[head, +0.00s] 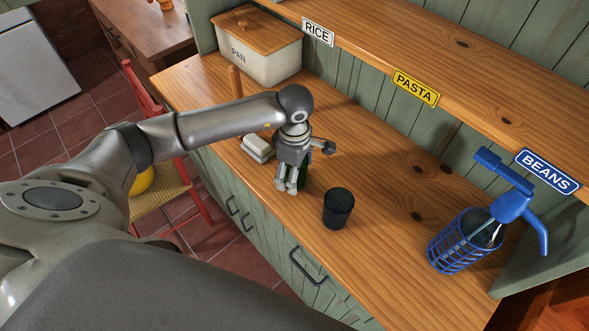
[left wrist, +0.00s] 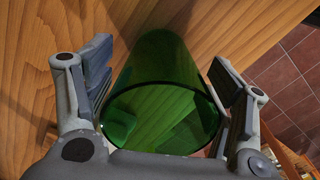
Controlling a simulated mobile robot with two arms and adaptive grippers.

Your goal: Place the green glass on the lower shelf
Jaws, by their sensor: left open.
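The green glass (left wrist: 160,75) stands on the wooden counter (head: 385,250). In the head view only a green strip of the glass (head: 305,175) shows behind my left gripper (head: 290,184). In the left wrist view the open fingers of my left gripper (left wrist: 165,95) are on either side of the glass, with a visible gap at least on the left. A wooden shelf (head: 470,70) with RICE, PASTA and BEANS labels runs above the back of the counter. My right gripper is not in view.
A dark cup (head: 338,208) stands right of my left gripper. A blue pump-topped bottle (head: 470,240) is farther right. A PAN bread box (head: 257,47) and a pale stacked item (head: 258,147) are to the left. The visible part of the labelled shelf is clear.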

